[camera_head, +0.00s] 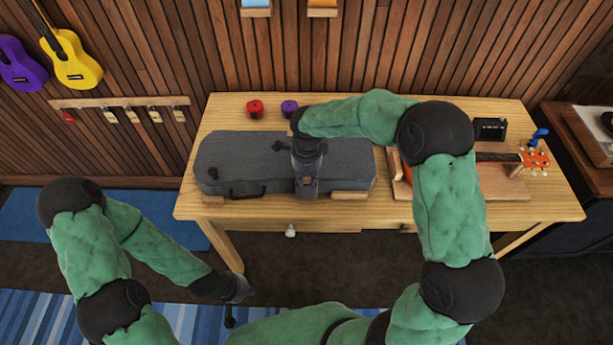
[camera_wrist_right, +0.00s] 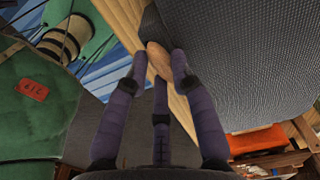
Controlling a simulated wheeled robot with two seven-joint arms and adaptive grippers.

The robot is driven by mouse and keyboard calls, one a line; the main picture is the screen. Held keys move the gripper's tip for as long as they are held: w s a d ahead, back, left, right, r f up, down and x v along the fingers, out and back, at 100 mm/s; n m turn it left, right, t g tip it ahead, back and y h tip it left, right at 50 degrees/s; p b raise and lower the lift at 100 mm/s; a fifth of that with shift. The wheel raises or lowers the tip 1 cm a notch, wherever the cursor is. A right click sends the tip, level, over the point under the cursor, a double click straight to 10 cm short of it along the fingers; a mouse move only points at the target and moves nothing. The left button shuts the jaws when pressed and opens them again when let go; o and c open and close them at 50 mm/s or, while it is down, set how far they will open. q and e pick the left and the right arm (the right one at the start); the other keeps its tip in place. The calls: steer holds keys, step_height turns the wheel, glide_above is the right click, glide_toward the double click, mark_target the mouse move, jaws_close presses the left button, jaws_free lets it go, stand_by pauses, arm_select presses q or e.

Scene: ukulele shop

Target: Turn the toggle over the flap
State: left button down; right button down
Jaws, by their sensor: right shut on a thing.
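A dark grey ukulele case (camera_head: 235,155) lies closed on the wooden table; its weave fills much of the right wrist view (camera_wrist_right: 245,65). My right gripper (camera_head: 307,192) is at the case's front edge, right of its handle (camera_head: 247,189). In the right wrist view its fingers (camera_wrist_right: 157,70) are closed around a small tan wooden toggle (camera_wrist_right: 158,57) beside the case's side. The flap cannot be made out clearly; the fingers and arm hide that part in the head view. My left gripper (camera_head: 232,305) hangs low in front of the table, away from the case; its fingers are too small to read.
A red (camera_head: 255,108) and a purple (camera_head: 289,108) small object stand behind the case. An orange ukulele (camera_head: 535,159) lies at the table's right, partly behind my right arm. A small white knob (camera_head: 291,230) sticks out at the table's front. The table's left end is clear.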

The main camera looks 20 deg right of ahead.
steer(key=n, duration=0.4)
steer(key=shift+s+d+f+p, duration=0.1)
steer(key=shift+p, duration=0.2)
steer(key=n+p, duration=0.1)
steer(key=n, duration=0.3)
steer(key=shift+d+n, duration=0.1)
steer(key=shift+n, duration=0.3)
steer(key=n+p, duration=0.1)
steer(key=n, duration=0.3)
steer(key=shift+d+n+p, duration=0.1)
steer(key=shift+n+p, duration=0.2)
steer(key=shift+n, duration=1.5)
steer(key=c, duration=1)
jaws_free()
steer(key=shift+w+d, duration=0.1)
steer(key=shift+w, duration=0.1)
